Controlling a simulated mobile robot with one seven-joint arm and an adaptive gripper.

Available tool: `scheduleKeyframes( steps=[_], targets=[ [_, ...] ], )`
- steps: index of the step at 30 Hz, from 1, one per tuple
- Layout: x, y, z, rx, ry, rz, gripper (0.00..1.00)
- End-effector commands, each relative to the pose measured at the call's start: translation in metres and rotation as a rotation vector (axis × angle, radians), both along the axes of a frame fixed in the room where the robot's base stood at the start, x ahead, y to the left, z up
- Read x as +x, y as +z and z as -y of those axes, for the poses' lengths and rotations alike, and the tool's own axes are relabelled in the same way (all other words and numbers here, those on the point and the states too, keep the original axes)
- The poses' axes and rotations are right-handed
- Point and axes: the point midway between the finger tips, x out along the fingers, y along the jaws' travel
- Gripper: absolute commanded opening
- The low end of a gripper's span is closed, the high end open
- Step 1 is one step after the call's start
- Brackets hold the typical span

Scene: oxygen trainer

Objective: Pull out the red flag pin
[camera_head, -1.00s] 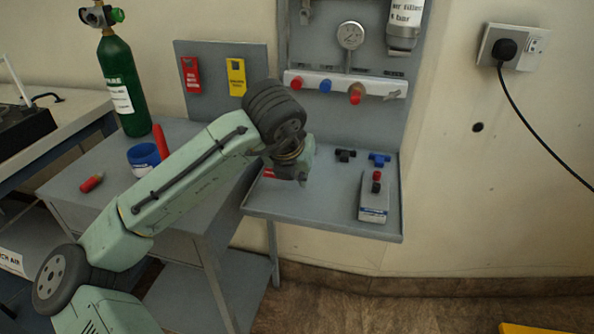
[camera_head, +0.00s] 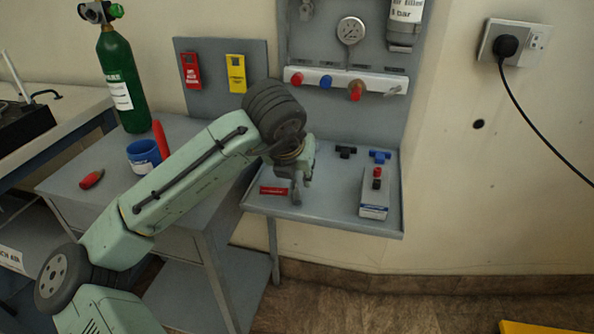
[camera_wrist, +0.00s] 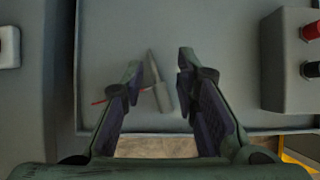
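The red flag (camera_head: 273,190) with pale lettering shows on the grey shelf in the head view, just left of my gripper (camera_head: 299,192). In the wrist view the flag (camera_wrist: 108,99) is a thin red line, partly behind the left finger. A grey tapered piece (camera_wrist: 160,92), apparently the pin or its holder, lies between my finger lines. My gripper (camera_wrist: 168,75) is open, its fingers spread on either side of that piece. I cannot tell whether either finger touches it, or whether the pin is seated.
The grey shelf (camera_head: 330,218) has a raised rim. A box with red and black knobs (camera_head: 374,194) stands at its right, and black (camera_head: 345,152) and blue (camera_head: 380,157) fittings at its back. A side table at left holds a green cylinder (camera_head: 122,85) and blue tub (camera_head: 143,157).

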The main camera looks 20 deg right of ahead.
Motion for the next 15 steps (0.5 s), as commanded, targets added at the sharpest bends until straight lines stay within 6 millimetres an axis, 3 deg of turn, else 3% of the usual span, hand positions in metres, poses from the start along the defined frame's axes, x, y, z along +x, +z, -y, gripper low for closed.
scheduleKeyframes(
  steps=[11,15],
  targets=[
    [-0.0002,0.0005,-0.0001,0.000,0.000,0.000,0.36],
    [-0.0042,0.0090,-0.0027,-0.001,0.000,0.002,0.36]
  ],
)
